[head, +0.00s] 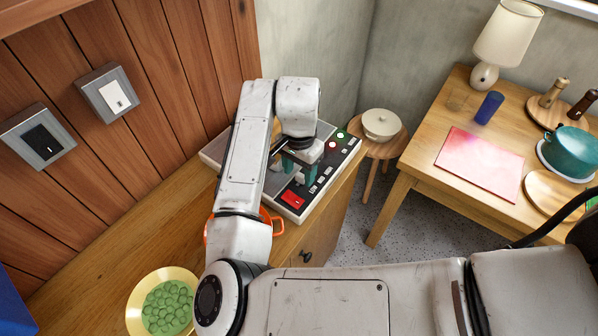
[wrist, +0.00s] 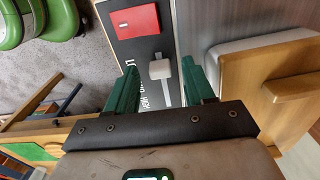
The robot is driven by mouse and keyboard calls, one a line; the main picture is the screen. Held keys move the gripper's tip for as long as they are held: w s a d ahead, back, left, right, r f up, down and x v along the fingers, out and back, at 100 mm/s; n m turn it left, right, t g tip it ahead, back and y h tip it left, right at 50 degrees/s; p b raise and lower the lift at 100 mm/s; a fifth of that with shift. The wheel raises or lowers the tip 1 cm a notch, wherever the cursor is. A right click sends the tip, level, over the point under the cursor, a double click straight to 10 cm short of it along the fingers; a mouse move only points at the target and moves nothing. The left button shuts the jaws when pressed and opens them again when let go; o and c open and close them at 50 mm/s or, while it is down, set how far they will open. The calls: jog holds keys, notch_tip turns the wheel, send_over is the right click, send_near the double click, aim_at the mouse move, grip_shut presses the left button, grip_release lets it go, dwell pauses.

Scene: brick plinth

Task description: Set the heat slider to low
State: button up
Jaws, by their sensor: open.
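The control panel (head: 333,161) lies on the wooden counter in the head view, with my gripper (head: 297,172) low over it. In the wrist view the heat slider's pale knob (wrist: 160,68) sits at the upper end of a light slot (wrist: 166,94) on the dark panel face (wrist: 146,47). My open gripper (wrist: 160,77) has its green fingers on either side of the knob, with a gap visible on both sides. White lettering beside the slot is partly hidden by the left finger. Contact with the knob cannot be told. The gripper hides the slider in the head view.
A red switch (head: 293,200) is at the panel's near end, close to my gripper. An orange pot (head: 277,223) stands partly behind my arm, and a yellow bowl (head: 137,309) of green pieces sits on the counter. A stool with a white pot (head: 381,124) stands beyond the panel.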

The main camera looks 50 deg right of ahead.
aim_at(299, 177)
notch_tip(299, 177, up, 10)
jog(key=shift+f+b, duration=0.15)
jog(key=shift+b, duration=0.25)
dwell(0.5)
